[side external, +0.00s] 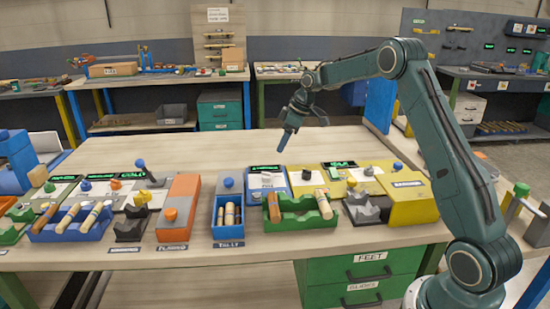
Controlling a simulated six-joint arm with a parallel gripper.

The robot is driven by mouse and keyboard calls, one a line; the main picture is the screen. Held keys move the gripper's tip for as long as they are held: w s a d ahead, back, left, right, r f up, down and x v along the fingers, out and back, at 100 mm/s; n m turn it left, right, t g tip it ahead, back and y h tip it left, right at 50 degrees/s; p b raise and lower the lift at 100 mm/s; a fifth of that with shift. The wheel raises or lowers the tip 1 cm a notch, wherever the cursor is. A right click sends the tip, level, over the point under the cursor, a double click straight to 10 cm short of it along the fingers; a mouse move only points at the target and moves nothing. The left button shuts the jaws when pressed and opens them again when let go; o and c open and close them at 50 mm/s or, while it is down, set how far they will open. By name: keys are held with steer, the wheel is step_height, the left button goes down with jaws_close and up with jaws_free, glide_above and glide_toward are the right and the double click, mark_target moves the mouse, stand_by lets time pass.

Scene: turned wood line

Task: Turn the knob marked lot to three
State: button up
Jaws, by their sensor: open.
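I cannot read which knob is marked lot. The knobs' pointers and scale marks are too small to read. My gripper (303,136) is open and hangs above the table behind the blue display panel (281,187). It is apart from every knob, and nothing clear shows between its jaws.
A blue box of wooden pegs (229,241), a green rack (313,221), an orange box (179,208) and a yellow box (408,212) crowd the front edge. A lever (149,173) stands up at left. The table's back half (215,150) is mostly clear.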

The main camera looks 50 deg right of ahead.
mark_target(267, 176)
steer(key=x, duration=1.3)
steer(key=shift+f, duration=0.15)
steer(key=c, duration=1)
